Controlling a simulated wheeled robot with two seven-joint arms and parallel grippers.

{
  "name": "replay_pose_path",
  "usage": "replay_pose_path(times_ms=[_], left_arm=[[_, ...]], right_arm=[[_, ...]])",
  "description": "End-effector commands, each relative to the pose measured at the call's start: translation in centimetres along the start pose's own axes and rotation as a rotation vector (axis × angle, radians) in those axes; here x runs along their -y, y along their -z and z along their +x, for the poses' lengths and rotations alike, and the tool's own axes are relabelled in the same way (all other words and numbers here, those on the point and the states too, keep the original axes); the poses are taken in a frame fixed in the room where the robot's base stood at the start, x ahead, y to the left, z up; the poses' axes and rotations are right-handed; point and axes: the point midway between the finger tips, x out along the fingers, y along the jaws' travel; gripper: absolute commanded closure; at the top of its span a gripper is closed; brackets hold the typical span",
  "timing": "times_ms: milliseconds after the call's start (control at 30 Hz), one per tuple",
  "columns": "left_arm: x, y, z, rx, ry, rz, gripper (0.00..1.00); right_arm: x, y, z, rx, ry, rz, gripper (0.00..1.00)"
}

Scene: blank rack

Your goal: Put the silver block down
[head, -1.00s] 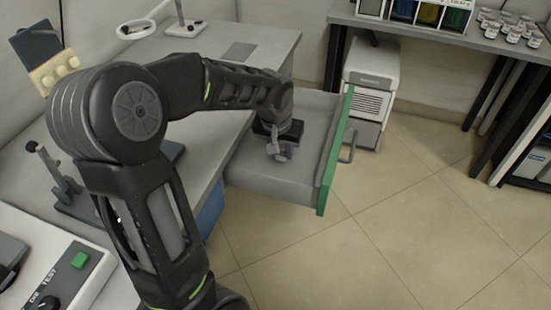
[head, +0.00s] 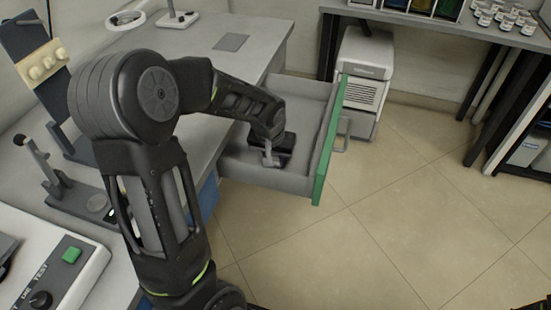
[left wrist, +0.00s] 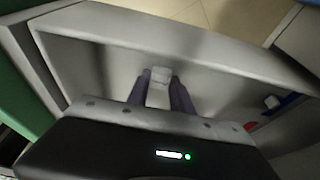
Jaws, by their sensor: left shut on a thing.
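My left gripper (head: 270,160) reaches down inside the open grey drawer with a green front (head: 329,145). In the left wrist view, its two dark fingers (left wrist: 165,88) are shut on the silver block (left wrist: 160,75), which shows between the fingertips. The block is low in the drawer, whose pale wall (left wrist: 185,35) passes beyond it; I cannot tell whether it touches the floor. In the head view the gripper mostly hides the block.
A pale block-like thing (left wrist: 272,101) and small red and blue things (left wrist: 250,126) lie to the right in the left wrist view. The grey desk (head: 240,65) borders the drawer on the left. A white cabinet unit (head: 361,75) stands behind it.

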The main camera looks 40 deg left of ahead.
Motion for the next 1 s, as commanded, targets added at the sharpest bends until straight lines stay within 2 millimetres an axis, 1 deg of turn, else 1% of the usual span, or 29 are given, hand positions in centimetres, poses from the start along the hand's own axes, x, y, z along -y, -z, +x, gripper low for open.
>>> replay_pose_path(times_ms=[133,233,267,500,533,833,933,1000], left_arm=[[0.0,0.0,0.0,-0.001,0.000,0.000,1.00],[0.0,-0.1,0.4,-0.001,0.000,0.000,1.00],[0.0,-0.1,0.4,0.000,0.000,0.000,0.72],[0.0,-0.1,0.2,0.000,0.000,0.000,0.53],[0.0,-0.1,0.2,0.000,0.000,0.000,0.51],[0.0,0.0,0.0,0.000,0.000,0.000,0.51],[0.0,0.1,-0.6,-0.001,0.000,0.000,0.51],[0.0,0.2,-1.4,-0.004,0.000,-0.001,0.51]], right_arm=[[0.0,0.0,0.0,0.000,0.000,0.000,1.00],[-0.2,0.0,0.4,0.000,0.000,0.000,1.00],[-0.1,0.0,0.4,0.000,0.000,0.000,1.00],[-0.1,0.0,0.3,0.000,0.000,0.000,1.00],[-0.1,0.0,0.3,0.000,0.000,0.000,1.00],[0.0,0.0,0.0,0.000,0.000,0.000,1.00],[0.1,0.0,-0.2,0.000,0.000,0.000,1.00],[0.1,0.0,-0.3,0.000,0.000,0.000,1.00]])
